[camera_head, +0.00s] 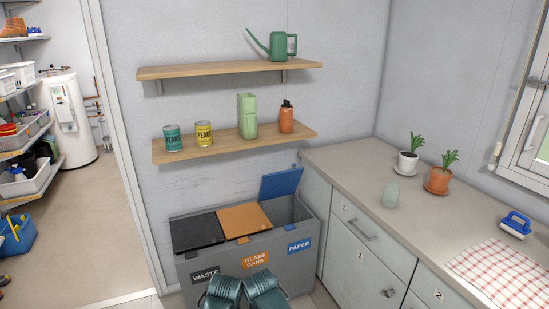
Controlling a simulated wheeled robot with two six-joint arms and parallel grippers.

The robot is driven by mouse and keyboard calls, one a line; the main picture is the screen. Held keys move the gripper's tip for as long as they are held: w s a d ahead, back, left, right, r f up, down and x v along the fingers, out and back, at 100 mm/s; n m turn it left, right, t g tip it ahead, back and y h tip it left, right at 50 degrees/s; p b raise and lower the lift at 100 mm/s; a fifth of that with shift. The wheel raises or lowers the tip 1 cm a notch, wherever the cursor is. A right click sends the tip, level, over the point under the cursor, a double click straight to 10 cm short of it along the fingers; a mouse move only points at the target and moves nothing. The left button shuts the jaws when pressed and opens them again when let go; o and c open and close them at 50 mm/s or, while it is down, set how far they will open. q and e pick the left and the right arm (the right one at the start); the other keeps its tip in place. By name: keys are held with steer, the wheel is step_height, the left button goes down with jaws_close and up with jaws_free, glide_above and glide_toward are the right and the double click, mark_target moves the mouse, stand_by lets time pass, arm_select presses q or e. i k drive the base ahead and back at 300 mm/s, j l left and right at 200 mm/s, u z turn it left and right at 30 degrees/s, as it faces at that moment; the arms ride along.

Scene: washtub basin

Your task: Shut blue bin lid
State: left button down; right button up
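A grey three-part bin (232,259) stands against the wall at the lower middle of the head view. Its blue lid (281,184) is raised, standing up at the back of the right compartment, which carries a blue PAPER label (299,246). That compartment is open at the top. The black lid (196,231) over WASTE and the orange lid (243,219) over GLASS CANS lie flat and closed. Two dark teal parts of my arms show at the bottom edge, in front of the bin and below the lids. I see no gripper fingers.
A grey counter (350,164) with drawers stands close to the bin's right side, holding potted plants, a glass (390,195), a blue brush (515,225) and a checked cloth (502,273). A lower wall shelf (230,145) with cans and bottles hangs above the bin. A doorway opens at left.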

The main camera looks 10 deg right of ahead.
mark_target(276, 184)
steer(key=i, duration=0.55)
steer(key=i+j+z, duration=0.1)
steer(key=i, duration=0.45)
steer(key=i+j+z, duration=0.1)
steer(key=i, duration=0.5)
steer(key=i+j, duration=0.2)
steer(key=i, duration=0.35)
